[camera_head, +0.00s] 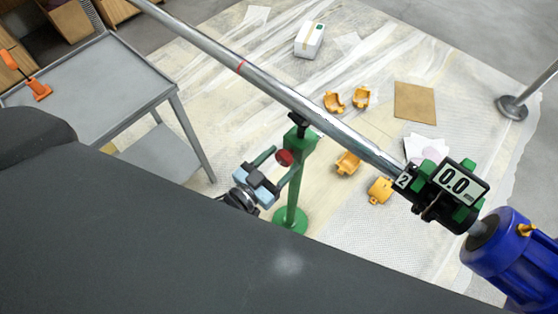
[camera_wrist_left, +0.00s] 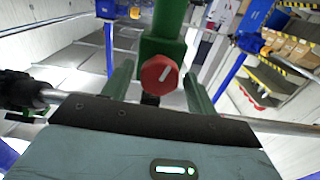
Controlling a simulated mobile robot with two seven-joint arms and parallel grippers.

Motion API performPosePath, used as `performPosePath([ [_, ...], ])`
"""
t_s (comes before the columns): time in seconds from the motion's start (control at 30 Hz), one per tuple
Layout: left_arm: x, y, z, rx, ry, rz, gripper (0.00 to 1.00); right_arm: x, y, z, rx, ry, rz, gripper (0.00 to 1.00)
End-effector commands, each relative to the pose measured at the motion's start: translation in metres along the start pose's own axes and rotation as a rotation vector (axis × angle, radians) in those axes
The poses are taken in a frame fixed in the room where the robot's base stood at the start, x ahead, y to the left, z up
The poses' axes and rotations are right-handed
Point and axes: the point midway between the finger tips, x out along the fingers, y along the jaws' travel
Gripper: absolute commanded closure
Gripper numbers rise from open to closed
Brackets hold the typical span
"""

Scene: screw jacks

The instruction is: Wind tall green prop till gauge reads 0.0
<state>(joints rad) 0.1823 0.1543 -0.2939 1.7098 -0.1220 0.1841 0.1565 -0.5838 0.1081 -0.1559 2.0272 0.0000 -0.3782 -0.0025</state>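The tall green prop (camera_head: 294,190) stands upright on a round green base, its top under a long metal shaft (camera_head: 310,108). A red knob (camera_head: 284,158) sits on the prop's side; it also shows in the left wrist view (camera_wrist_left: 160,74), with a white mark on its face. My left gripper (camera_head: 277,166) faces the knob. Its two green fingers stand apart, one on each side of the knob, with small gaps showing in the wrist view. The gauge (camera_head: 459,183) at the shaft's right end reads 0.0, beside a label "2". My right gripper is not in view.
A blue motor-like housing (camera_head: 502,252) is at the lower right. A grey cart (camera_head: 95,85) with an orange tool (camera_head: 38,90) stands at the left. Orange brackets (camera_head: 347,163), a white box (camera_head: 309,39) and a brown board (camera_head: 415,102) lie on the floor sheeting.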

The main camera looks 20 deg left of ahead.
Motion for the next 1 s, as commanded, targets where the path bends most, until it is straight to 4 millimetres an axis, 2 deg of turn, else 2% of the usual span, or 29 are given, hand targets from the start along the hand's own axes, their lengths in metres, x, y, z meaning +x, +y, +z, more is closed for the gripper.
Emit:
performPosePath([
  [0.37, -0.004, 0.000, 0.000, -0.001, -0.001, 0.000, 0.37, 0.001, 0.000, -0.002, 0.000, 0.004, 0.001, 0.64],
  [0.8, -0.065, 0.000, 0.001, -0.002, -0.002, 0.000, 0.37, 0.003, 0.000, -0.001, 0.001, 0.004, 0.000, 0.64],
  [1.0, -0.077, 0.000, 0.000, -0.001, -0.001, 0.000, 0.37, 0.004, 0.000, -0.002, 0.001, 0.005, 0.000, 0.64],
])
